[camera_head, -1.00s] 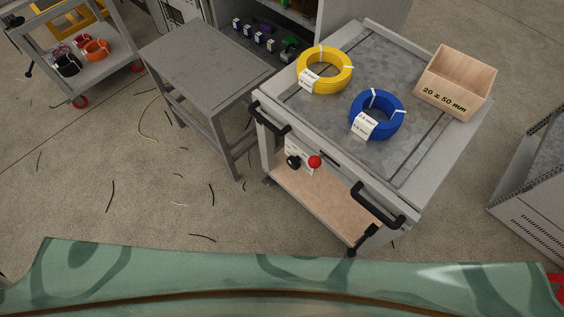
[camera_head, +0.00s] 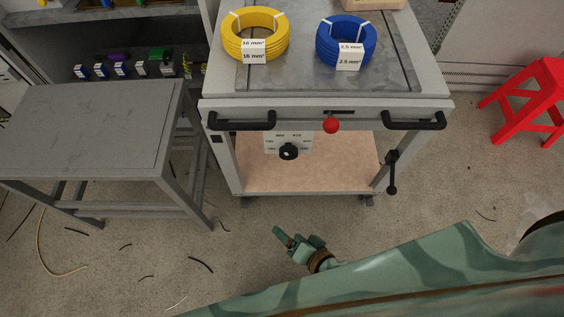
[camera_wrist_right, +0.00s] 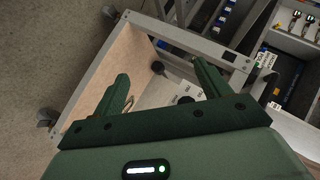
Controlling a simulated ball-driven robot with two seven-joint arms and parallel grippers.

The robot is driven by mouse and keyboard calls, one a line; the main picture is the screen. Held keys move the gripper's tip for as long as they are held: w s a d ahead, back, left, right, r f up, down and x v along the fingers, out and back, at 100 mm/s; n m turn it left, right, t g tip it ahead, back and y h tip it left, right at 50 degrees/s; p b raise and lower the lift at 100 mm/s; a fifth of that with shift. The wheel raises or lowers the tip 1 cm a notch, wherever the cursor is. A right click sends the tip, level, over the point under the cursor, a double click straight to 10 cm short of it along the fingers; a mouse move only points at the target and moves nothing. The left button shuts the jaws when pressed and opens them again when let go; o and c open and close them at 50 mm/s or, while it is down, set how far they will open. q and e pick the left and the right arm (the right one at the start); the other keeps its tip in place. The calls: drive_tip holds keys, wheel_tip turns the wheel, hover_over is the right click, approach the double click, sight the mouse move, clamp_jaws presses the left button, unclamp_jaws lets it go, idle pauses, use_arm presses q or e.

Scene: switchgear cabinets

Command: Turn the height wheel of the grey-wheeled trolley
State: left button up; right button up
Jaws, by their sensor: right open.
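The trolley (camera_head: 330,104) stands ahead of me with a grey top, two black handles and a red knob (camera_head: 331,125) at its front edge. A black round knob (camera_head: 288,151) sits on a white marked plate under the top. A black crank (camera_head: 392,172) hangs at the front right leg. I cannot tell from its wheels, mostly hidden, whether they are grey. My right gripper (camera_head: 285,238) is low in front of the trolley, apart from it. In the right wrist view its two green fingers (camera_wrist_right: 160,90) are spread and empty, with the trolley's shelf beyond. My left gripper is out of view.
Yellow (camera_head: 255,35) and blue (camera_head: 346,42) cable coils lie on the trolley top. A grey table (camera_head: 90,125) stands close at the left, a red stool (camera_head: 530,100) at the right. Cable scraps litter the floor. Floor in front of the trolley is mostly clear.

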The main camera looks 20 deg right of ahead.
drive_tip(key=w+a+m+t+b, duration=0.3)
drive_tip(key=w+m+t, duration=0.1)
drive_tip(key=m, duration=0.4)
drive_tip(key=m+t+h+b, duration=0.3)
drive_tip(key=m+h+b, duration=0.5)
drive_tip(key=m, duration=1.6)
approach(289, 155)
drive_tip(key=w, duration=0.3)
drive_tip(key=w+d+h+p, duration=0.1)
drive_tip(key=w, duration=0.2)
drive_tip(key=w+h, duration=0.1)
drive_tip(key=w, duration=0.2)
drive_tip(key=shift+w+d+f+p, duration=0.15)
drive_tip(key=shift+w+d+p, duration=0.15)
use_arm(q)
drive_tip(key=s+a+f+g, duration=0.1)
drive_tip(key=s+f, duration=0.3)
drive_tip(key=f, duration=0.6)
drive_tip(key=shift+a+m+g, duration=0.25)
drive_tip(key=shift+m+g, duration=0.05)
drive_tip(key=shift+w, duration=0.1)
use_arm(e)
drive_tip(key=c, duration=1)
